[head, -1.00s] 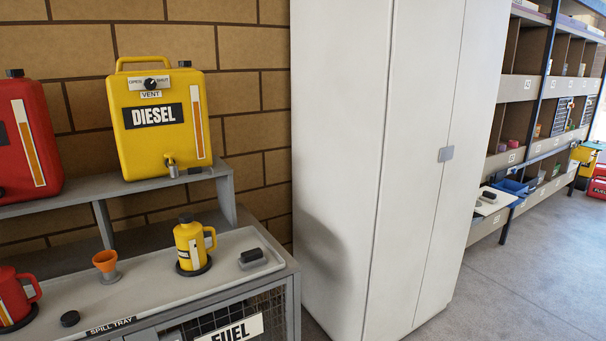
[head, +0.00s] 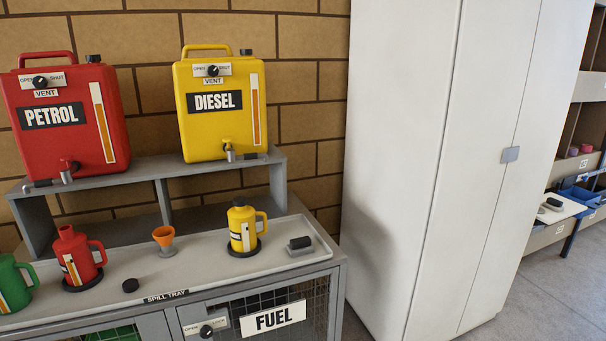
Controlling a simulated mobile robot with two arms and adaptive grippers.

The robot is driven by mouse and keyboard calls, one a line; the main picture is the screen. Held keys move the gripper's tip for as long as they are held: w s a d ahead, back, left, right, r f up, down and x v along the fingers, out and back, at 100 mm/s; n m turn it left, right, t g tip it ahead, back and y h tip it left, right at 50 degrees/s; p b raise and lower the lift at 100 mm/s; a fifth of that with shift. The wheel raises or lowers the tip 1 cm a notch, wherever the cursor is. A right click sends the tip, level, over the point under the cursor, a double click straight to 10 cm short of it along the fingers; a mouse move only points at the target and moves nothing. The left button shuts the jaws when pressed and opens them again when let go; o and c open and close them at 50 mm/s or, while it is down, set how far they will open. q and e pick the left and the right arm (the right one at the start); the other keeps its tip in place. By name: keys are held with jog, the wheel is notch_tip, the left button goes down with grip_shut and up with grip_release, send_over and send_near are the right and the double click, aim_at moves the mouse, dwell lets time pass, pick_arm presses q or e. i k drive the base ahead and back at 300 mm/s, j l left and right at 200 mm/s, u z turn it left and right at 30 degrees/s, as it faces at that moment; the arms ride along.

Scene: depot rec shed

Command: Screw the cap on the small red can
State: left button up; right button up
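The small red can (head: 78,258) stands upright on a black round base on the spill tray, at the left of the head view. Its neck is open at the top, with no cap on it. A black round cap (head: 130,285) lies on the tray to the right of the red can, near the tray's front edge. Neither of my grippers shows in the head view.
A small yellow can (head: 243,228) with a dark cap, an orange funnel (head: 164,238) and a black block (head: 299,245) stand on the tray (head: 205,262). A green can (head: 14,284) is at the left edge. Large petrol (head: 70,125) and diesel (head: 222,105) containers sit on the shelf behind. A white cabinet (head: 425,170) stands to the right.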

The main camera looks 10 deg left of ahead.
aim_at(73, 251)
jog(key=u, duration=1.65)
